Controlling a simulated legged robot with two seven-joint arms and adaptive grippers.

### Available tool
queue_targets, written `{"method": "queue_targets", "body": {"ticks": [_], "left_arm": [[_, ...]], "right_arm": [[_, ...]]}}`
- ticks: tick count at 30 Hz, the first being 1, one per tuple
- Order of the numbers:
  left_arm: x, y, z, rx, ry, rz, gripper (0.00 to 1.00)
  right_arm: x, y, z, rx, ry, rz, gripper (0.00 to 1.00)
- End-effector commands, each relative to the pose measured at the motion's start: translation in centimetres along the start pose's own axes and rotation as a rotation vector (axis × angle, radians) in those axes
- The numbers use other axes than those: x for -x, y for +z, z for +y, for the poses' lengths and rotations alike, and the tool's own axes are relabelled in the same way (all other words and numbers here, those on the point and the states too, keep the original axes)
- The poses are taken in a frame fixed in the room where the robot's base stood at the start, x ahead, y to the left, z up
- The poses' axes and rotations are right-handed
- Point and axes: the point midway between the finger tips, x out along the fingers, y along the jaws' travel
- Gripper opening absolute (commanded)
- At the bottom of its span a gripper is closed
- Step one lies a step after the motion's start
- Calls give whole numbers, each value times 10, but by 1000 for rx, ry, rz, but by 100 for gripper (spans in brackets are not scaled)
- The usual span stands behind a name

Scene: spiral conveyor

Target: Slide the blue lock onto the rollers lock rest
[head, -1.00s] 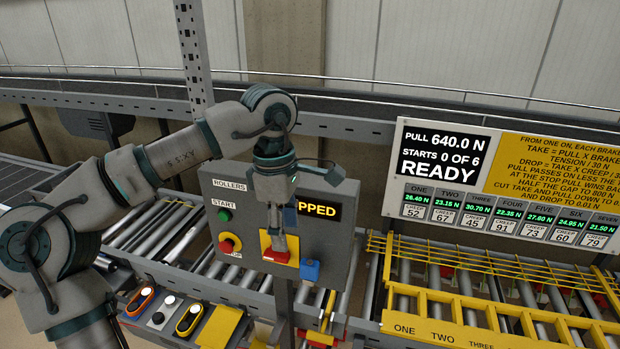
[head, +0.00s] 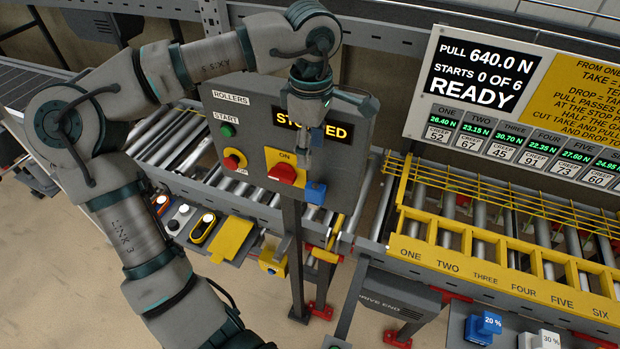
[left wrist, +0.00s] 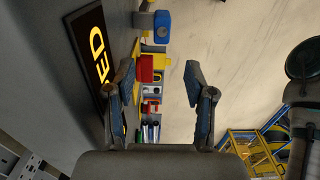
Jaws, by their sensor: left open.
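The blue lock (head: 316,193) is at the lower right edge of the grey rollers panel (head: 231,114), just right of the red switch (head: 284,172) on its yellow plate. The lock also shows in the left wrist view (left wrist: 163,26), beyond the fingertips and above the red switch (left wrist: 146,68). My left gripper (head: 304,168) is in front of the panel, up and left of the lock and apart from it. In the left wrist view its two fingers (left wrist: 160,66) are spread with nothing between them. I cannot pick out the lock rest for certain. My right gripper is not in view.
A red stop button (head: 233,161) and green start button (head: 228,131) are on the panel's left. A yellow-railed roller conveyor (head: 480,260) stands at right. A blue 20% block (head: 482,328) is at lower right.

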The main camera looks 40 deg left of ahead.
Motion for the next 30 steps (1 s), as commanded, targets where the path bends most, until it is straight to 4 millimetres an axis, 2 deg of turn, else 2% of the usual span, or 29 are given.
{"method": "queue_targets", "body": {"ticks": [1,9,15,21,29,30], "left_arm": [[-12,0,0,-2,-3,1,55],[-70,-2,0,-1,-3,0,55],[-100,-3,1,1,-1,-2,55],[-112,-3,1,1,0,-3,55],[-112,0,0,1,1,-1,55],[-112,0,0,1,1,0,45]], "right_arm": [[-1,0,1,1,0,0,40],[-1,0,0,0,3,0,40],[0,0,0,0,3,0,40],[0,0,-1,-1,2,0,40],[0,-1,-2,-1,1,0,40],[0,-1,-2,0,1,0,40]]}}
